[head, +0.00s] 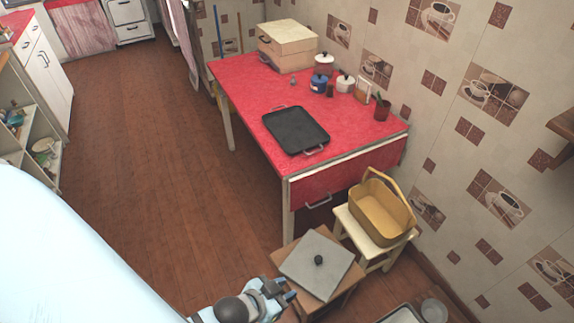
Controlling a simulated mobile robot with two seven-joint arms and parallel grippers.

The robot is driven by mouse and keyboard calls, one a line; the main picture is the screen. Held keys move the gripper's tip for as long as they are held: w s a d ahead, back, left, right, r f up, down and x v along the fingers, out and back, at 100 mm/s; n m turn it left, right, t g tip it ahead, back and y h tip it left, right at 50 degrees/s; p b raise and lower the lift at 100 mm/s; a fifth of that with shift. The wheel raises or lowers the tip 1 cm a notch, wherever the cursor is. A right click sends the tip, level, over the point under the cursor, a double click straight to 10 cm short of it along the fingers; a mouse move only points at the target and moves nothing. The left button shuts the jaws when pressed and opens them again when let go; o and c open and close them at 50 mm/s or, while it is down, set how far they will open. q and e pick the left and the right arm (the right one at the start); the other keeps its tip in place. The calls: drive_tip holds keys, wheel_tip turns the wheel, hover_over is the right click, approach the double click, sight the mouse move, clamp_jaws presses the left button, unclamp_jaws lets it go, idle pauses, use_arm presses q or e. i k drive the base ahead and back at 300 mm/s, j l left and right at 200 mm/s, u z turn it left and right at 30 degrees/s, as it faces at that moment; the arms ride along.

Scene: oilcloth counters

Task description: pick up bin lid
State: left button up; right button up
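The bin lid (304,268) is a flat grey square plate with a round black knob (318,260) in its middle. In the head view it lies at the bottom centre on top of a brown wooden stand or bin (286,250), whose inside is hidden. My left gripper (287,289) is at the lid's lower left edge, left of and below the knob. Its fingers look apart, with nothing seen between them. I cannot tell whether it touches the lid. My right gripper is not in view.
A red-topped table (248,92) stands behind, holding a black tray (296,129), pots and a wooden box (287,46). A yellow basket (380,212) sits on a cream stool (349,229) right of the lid. A tray (402,314) is at the lower right. The wooden floor at left is clear.

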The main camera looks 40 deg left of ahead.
sight(318, 264)
drive_tip(key=u, duration=0.7)
drive_tip(key=j+z, duration=0.1)
drive_tip(key=z, duration=0.3)
drive_tip(key=j+z, duration=0.1)
drive_tip(key=z, duration=0.3)
drive_tip(key=k+z, duration=0.1)
drive_tip(key=z, duration=0.3)
drive_tip(key=j+z, duration=0.1)
drive_tip(key=z, duration=0.3)
drive_tip(key=k+j, duration=0.25)
drive_tip(key=k, duration=0.15)
drive_tip(key=u, duration=1.1)
